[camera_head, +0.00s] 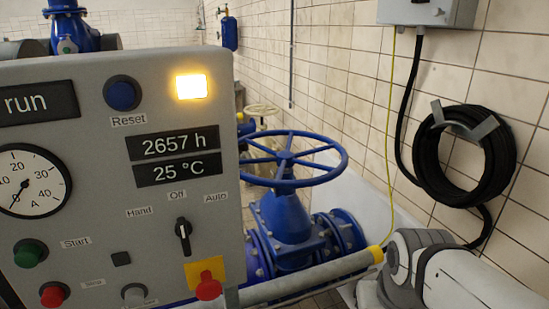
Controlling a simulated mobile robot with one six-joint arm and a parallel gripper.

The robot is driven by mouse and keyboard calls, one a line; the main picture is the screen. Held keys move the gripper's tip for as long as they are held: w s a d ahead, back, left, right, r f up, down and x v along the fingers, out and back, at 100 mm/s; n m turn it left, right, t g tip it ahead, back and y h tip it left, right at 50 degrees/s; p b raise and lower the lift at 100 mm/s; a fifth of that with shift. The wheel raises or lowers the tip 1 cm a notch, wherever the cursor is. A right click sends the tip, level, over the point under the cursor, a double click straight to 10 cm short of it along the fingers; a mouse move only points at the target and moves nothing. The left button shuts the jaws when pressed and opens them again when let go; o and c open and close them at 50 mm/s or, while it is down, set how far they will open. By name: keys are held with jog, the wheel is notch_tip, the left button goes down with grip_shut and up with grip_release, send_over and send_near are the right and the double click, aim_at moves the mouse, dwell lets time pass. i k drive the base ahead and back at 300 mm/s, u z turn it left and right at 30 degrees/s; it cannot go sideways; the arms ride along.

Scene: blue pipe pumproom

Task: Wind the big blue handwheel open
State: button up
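The big blue handwheel (286,156) lies roughly level on top of a blue flanged valve (287,222), right of the control panel. Its rim, spokes and hub show, but the panel edge hides a little of its left side. Part of my white and grey arm (440,272) is at the lower right, to the right of the valve and below the wheel. No gripper fingers show, and nothing of mine is seen touching the wheel.
A grey control panel (95,220) with gauge, buttons and switches fills the left. A grey rail (310,280) with a yellow end crosses below the valve. A black hose coil (432,160) hangs on the tiled wall at right. A smaller cream handwheel (262,110) stands behind.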

aim_at(286, 159)
jog(key=z, duration=0.1)
jog(key=i, duration=1.2)
jog(key=u, duration=0.45)
